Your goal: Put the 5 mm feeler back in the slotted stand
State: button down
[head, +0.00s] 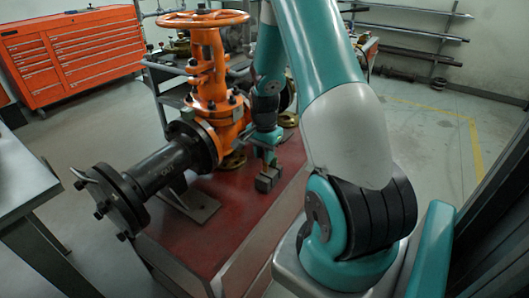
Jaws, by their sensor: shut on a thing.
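My gripper (268,168) points down over the red bench top (236,212), just right of the orange gate valve (208,85). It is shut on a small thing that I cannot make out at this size. A small dark block (268,183) shows right at the gripper's lower end. I cannot tell whether it is the slotted stand or part of the gripper, or whether they touch. I cannot pick out the 5 mm feeler by itself.
The valve's black flanged pipe (155,172) reaches to the front left on a grey support plate (188,206). The orange handwheel (203,18) stands high beside my arm. Brass-coloured round parts (233,160) lie behind. An orange tool cabinet (75,55) stands at the back left.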

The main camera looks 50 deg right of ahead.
jog(key=shift+f+b, duration=1.9)
jog(key=shift+f, duration=0.95)
jog(key=c, duration=0.8)
grip_release()
notch_tip(320, 180, up, 17)
jog(key=p, duration=0.1)
jog(key=shift+r, duration=0.2)
